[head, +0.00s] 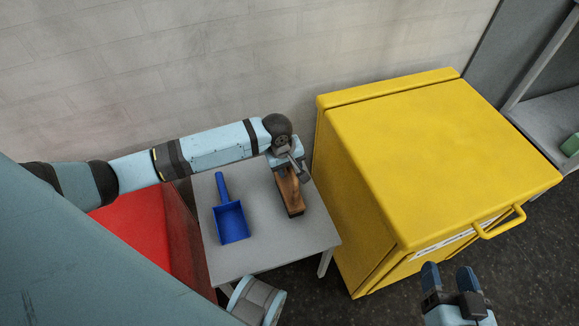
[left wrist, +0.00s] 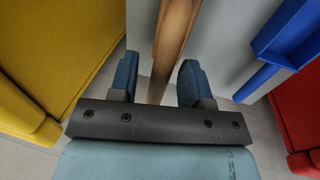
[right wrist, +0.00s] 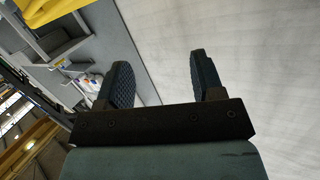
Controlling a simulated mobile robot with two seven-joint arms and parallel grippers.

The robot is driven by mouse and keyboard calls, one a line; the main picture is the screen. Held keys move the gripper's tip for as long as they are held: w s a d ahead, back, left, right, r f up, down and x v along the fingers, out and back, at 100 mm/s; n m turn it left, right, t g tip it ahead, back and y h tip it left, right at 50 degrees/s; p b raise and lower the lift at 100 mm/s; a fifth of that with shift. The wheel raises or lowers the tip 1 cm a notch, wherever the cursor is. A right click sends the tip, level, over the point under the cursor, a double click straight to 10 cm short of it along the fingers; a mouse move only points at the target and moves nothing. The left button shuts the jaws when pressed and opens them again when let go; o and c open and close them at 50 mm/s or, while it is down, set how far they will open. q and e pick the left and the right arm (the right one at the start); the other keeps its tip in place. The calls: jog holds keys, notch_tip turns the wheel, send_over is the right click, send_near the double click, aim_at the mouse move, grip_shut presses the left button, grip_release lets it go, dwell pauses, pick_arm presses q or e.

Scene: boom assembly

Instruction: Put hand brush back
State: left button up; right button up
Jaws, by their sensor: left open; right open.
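The hand brush (head: 291,196) has a brown wooden body and lies on the small grey table (head: 265,255), to the right of the blue dustpan (head: 231,222). My left gripper (head: 288,168) is over the handle end of the brush. In the left wrist view the wooden handle (left wrist: 172,45) runs between the two open fingers (left wrist: 157,82); contact cannot be told. The brush's bristles are not clearly visible. My right gripper (head: 450,280) is open and empty, in front of the yellow cabinet; its fingers also show in the right wrist view (right wrist: 159,80).
A yellow cabinet (head: 430,150) with a front handle stands just right of the table. A red object (head: 137,230) is left of the table. A pale brick wall (head: 200,70) is behind. A grey shelf (head: 548,118) is at the far right.

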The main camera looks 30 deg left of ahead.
pick_arm(q)
notch_tip(320, 180, up, 11)
jog(key=s+a+p, duration=0.1)
jog(key=s+p, duration=0.1)
jog(key=p, duration=0.2)
jog(key=s+d+f+m+t+h, duration=0.35)
jog(key=s+d+m, duration=0.4)
jog(key=d, duration=0.35)
jog(key=s+a+r+m+t, duration=0.1)
jog(key=s+r+m+t, duration=0.2)
jog(key=s, duration=0.7)
jog(key=m+t, duration=0.2)
jog(key=t, duration=0.1)
jog(key=shift+a+r+t, duration=0.15)
jog(key=shift+r+t, duration=0.2)
pick_arm(e)
jog(key=f+g, duration=0.1)
jog(key=s+d+f+g+h, duration=0.1)
jog(key=f, duration=0.1)
jog(key=s+d+f, duration=0.1)
jog(key=shift+d+f+g+h, duration=0.2)
jog(key=shift+d+g+h, duration=0.05)
jog(key=shift+g+h, duration=0.15)
pick_arm(q)
jog(key=shift+y, duration=0.25)
